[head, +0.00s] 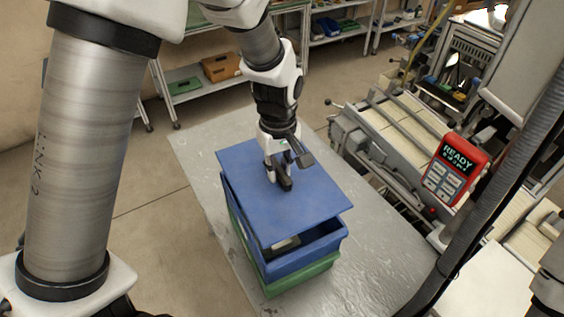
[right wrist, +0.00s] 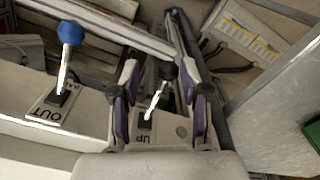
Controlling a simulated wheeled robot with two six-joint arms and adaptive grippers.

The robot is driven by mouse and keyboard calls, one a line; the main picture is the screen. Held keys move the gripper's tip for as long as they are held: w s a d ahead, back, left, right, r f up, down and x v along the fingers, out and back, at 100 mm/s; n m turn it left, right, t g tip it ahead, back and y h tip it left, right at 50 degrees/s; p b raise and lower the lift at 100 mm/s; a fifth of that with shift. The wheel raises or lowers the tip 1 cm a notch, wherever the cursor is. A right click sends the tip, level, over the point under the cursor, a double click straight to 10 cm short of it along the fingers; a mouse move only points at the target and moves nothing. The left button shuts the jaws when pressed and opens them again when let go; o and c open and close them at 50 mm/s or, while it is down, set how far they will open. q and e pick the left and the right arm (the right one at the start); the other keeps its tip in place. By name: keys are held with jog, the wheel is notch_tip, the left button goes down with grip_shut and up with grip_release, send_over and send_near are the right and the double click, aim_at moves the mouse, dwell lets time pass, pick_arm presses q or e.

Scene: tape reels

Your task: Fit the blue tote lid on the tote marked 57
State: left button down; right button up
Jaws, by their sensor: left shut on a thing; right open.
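The blue tote lid (head: 265,187) is a flat panel above the blue tote (head: 305,252). It sits askew, and a gap at the front lets me see into the tote, where something pale lies. I cannot tell whether the lid touches the rim at the back. My left gripper (head: 280,180) is shut on the lid near its middle, from above. The blue tote stands on a green tote (head: 300,276). No number 57 is readable. My right gripper (right wrist: 162,95) is open in the right wrist view, its purple-padded fingers on either side of a black-knobbed lever (right wrist: 167,72).
The totes stand on a grey metal table (head: 375,260), clear to their right. A conveyor (head: 400,125) and a red READY panel (head: 456,168) are at the right. A blue-knobbed lever (right wrist: 70,33), labelled OUT, stands left in the right wrist view. Shelves (head: 205,78) stand behind.

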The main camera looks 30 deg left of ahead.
aim_at(279, 188)
pick_arm(q)
jog(key=shift+s+f+b, duration=0.15)
jog(key=shift+f+b, duration=0.25)
jog(key=shift+f, duration=0.2)
pick_arm(e)
jog(key=shift+s+f, duration=0.1)
jog(key=shift+f, duration=0.55)
pick_arm(q)
jog(key=f+b, duration=0.4)
jog(key=shift+w+f, duration=0.15)
jog(key=shift+w, duration=0.05)
jog(key=shift+f, duration=0.25)
jog(key=shift+s+f, duration=0.15)
jog(key=shift+f, duration=0.25)
pick_arm(e)
notch_tip(279, 188, down, 4)
jog(key=shift+f, duration=0.2)
pick_arm(q)
jog(key=c, duration=1)
grip_release()
jog(key=shift+r, duration=0.1)
